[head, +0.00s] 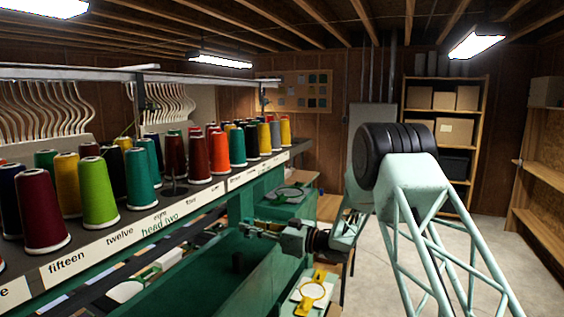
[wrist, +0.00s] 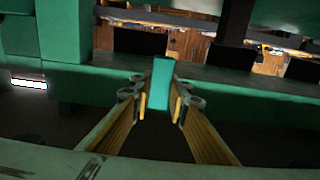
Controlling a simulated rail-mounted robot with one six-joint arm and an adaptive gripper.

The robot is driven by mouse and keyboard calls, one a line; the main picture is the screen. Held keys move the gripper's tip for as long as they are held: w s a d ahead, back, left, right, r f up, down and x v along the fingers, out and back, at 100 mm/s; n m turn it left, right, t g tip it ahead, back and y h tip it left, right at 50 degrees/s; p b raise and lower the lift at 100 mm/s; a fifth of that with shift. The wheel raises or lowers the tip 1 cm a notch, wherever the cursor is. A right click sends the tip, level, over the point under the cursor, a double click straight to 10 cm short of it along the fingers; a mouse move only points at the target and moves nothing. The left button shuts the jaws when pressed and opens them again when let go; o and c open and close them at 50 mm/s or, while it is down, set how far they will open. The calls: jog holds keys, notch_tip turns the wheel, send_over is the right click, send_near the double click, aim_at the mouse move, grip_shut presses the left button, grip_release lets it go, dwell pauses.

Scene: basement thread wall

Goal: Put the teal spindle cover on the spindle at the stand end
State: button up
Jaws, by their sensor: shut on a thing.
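My gripper (head: 262,230) is low over the green machine bed, left of my pale arm link in the head view. In the wrist view my gripper (wrist: 160,104) has its two yellow-sided fingers closed on the teal spindle cover (wrist: 161,82), which shows as a narrow upright teal block between the fingertips. I cannot clearly make out the cover in the head view. A thin dark bare spindle (head: 174,170) stands on the thread stand (head: 105,238) between a teal cone and a red cone. The gripper is lower and to the right of it, apart from the stand.
Several coloured thread cones (head: 98,195) crowd the stand, close around the bare spindle. White curved hangers (head: 50,105) and a rail run above it. Shelves (head: 445,120) stand at the back; the floor at right is clear.

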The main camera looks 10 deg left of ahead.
jog(key=w+d+m+t+h, duration=0.2)
jog(key=w+d+m+t, duration=0.15)
jog(key=d, duration=0.55)
jog(key=w+d+r+m+t+h, duration=0.15)
jog(key=d+t, duration=0.25)
jog(key=d, duration=0.5)
jog(key=w+d+m+t+h, duration=0.3)
jog(key=d, duration=0.6)
jog(key=s+d+f+m+t+h, duration=0.2)
jog(key=d+m+h, duration=0.2)
jog(key=d, duration=1)
jog(key=s+d+f+m+t+h, duration=0.2)
jog(key=d+h, duration=0.5)
jog(key=d, duration=0.8)
jog(key=shift+s+m, duration=0.7)
jog(key=shift+m, duration=0.2)
jog(key=shift+w+a, duration=0.1)
jog(key=shift+w, duration=0.05)
